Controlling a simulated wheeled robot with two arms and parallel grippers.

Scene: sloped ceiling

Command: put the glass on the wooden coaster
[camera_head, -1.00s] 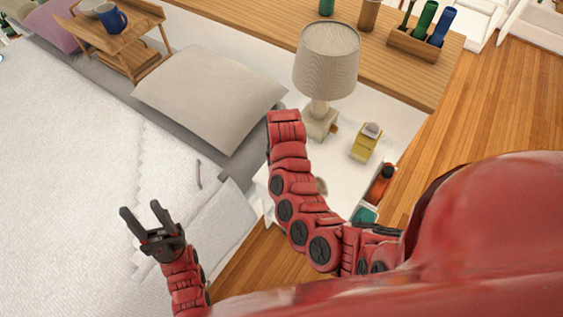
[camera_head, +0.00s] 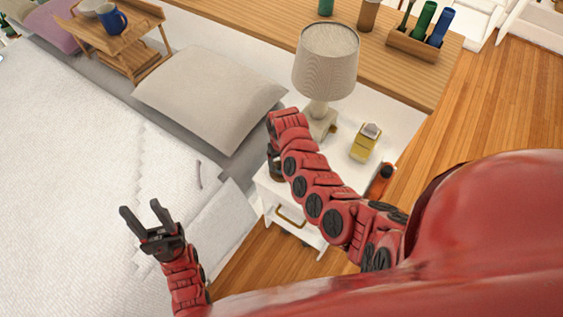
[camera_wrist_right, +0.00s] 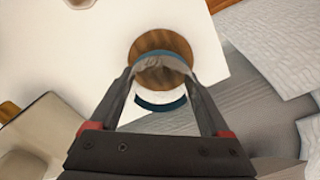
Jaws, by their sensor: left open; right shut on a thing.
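The glass (camera_wrist_right: 158,100), clear with blue bands, is between the fingers of my right gripper (camera_wrist_right: 163,70) in the right wrist view. My right gripper is shut on it. The round wooden coaster (camera_wrist_right: 180,43) lies on the white nightstand and shows behind and partly through the glass. Whether the glass touches the coaster I cannot tell. In the head view my right arm hides the coaster and most of the right gripper (camera_head: 275,163). My left gripper (camera_head: 140,209) is open and empty over the bed.
The white nightstand (camera_head: 335,167) also holds a lamp (camera_head: 326,62) and a yellow object (camera_head: 364,143). The bed (camera_head: 70,180) with a grey pillow (camera_head: 208,92) adjoins it on the left. A wooden shelf (camera_head: 270,25) runs behind.

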